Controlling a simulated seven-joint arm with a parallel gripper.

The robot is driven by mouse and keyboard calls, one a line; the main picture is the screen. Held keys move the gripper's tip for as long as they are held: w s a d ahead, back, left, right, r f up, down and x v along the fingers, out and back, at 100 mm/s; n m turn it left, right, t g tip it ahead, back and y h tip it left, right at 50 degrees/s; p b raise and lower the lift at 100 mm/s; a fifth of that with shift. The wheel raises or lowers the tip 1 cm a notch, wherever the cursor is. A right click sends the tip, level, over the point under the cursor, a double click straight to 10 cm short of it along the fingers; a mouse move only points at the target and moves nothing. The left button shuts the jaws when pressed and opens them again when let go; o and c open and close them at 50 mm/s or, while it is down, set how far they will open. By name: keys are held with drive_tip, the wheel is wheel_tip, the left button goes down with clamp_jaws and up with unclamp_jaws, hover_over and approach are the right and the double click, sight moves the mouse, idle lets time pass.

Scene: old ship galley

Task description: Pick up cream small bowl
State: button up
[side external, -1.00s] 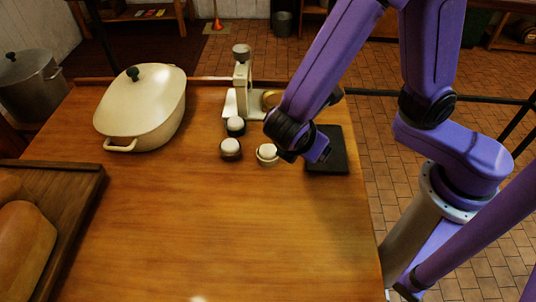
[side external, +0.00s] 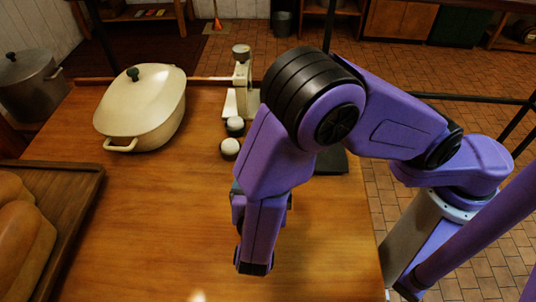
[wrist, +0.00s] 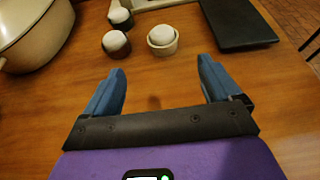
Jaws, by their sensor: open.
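The cream small bowl (wrist: 163,48) stands upright on the table in the wrist view, with a rounded white thing in it. In the side view it is hidden behind my arm. My gripper (wrist: 161,72) is open and empty. Its two blue fingers are spread wide and point toward the cream bowl, which lies beyond the fingertips, between their lines and apart from them. Two dark small bowls with white rounded contents stand left of it: the nearer one (wrist: 116,43) and the farther one (wrist: 120,17).
A cream lidded pot (side external: 140,110) stands at the left. A cream stand-like device (side external: 242,80) is behind the bowls. A flat black slab (wrist: 238,24) lies right of the cream bowl. A wooden board (side external: 72,180) with bread is at the left edge. The front table is largely clear.

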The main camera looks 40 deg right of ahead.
drive_tip(key=x, duration=0.9)
drive_tip(key=shift+d, duration=0.1)
drive_tip(key=shift+x, duration=2.7)
drive_tip(key=shift+s+d+r, duration=0.1)
drive_tip(key=shift+d+r, duration=0.05)
drive_tip(key=c, duration=1.1)
